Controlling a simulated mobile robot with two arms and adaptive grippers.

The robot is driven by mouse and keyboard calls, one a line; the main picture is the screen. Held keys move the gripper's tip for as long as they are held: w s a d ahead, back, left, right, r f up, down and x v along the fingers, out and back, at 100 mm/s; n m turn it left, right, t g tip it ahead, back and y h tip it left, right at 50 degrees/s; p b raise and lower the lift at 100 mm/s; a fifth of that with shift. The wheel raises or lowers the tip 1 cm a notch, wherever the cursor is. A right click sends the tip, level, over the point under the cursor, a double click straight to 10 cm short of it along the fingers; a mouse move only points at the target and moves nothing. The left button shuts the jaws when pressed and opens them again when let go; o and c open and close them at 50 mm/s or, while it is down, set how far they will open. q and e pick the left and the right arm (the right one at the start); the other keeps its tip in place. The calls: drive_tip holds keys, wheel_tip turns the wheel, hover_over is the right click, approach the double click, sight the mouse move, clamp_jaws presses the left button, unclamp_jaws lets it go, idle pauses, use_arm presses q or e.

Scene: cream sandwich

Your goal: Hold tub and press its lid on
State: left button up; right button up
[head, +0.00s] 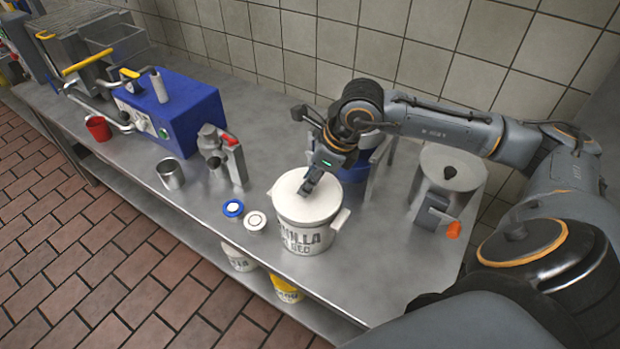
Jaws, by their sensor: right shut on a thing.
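A white tub (305,238) with dark "VANILLA" lettering stands upright on the steel counter. Its pale round lid (287,190) covers the top; I cannot tell whether it is fully pressed down. A side handle (341,219) sticks out on the tub's right. My right gripper (308,187) reaches down from behind and is shut on the lid near its middle; the exact grip is hard to see. My left gripper is not in view.
A metal cup (170,174) and a blue machine (180,112) stand farther left. A grey round appliance (450,168) stands right. Bare steel (375,265) lies right of the tub.

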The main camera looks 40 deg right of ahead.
drive_tip(key=shift+f+b, duration=0.1)
drive_tip(key=shift+b, duration=0.35)
idle(0.6)
drive_tip(key=o, duration=1.6)
drive_tip(key=shift+r+p, duration=1.9)
drive_tip(key=shift+r, duration=1.65)
drive_tip(key=shift+f, duration=0.1)
